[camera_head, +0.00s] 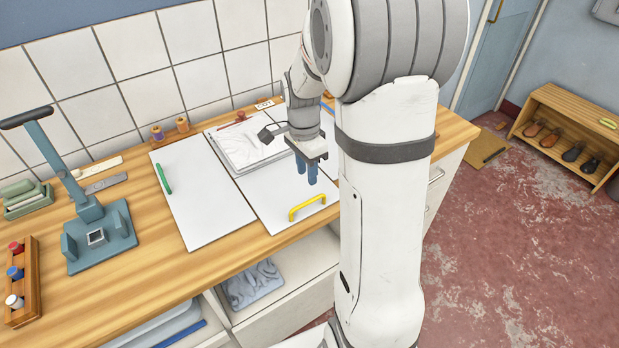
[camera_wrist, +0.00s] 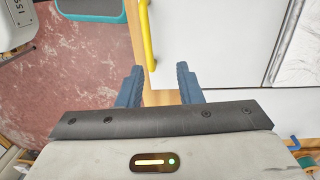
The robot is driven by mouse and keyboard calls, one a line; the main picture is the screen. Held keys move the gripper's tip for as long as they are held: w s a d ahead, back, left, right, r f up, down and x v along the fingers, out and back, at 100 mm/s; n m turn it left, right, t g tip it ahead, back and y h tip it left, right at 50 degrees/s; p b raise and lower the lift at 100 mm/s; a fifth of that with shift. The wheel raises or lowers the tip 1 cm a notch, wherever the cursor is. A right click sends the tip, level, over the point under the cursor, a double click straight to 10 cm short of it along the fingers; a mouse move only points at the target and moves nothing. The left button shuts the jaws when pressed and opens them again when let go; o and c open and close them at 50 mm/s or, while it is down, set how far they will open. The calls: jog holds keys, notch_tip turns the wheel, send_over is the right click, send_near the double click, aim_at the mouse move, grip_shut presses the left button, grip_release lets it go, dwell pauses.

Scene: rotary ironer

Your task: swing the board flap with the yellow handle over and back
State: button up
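The white board flap (camera_head: 268,193) lies flat on the wooden counter, partly hidden by my arm. Its yellow handle (camera_head: 307,206) is a raised bar near the front edge. In the wrist view the yellow handle (camera_wrist: 147,38) runs along the left edge of the white flap (camera_wrist: 210,45). My gripper (camera_head: 308,174) hangs above the flap with its blue fingers pointing down, behind the handle in the head view. In the wrist view my gripper (camera_wrist: 159,78) has its fingers spread with nothing held. The handle's near end lies just beyond the fingertips, apart from them.
A white panel (camera_head: 205,205) with a green handle (camera_head: 162,178) lies left of the flap. A folded white cloth (camera_head: 240,150) lies behind it. A teal press-like stand (camera_head: 100,240) and a spool rack (camera_head: 22,285) stand at the left. An open shelf (camera_head: 280,305) is below the counter.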

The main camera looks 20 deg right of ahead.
jog(key=shift+s+f, duration=0.1)
jog(key=shift+f, duration=0.15)
dwell(0.3)
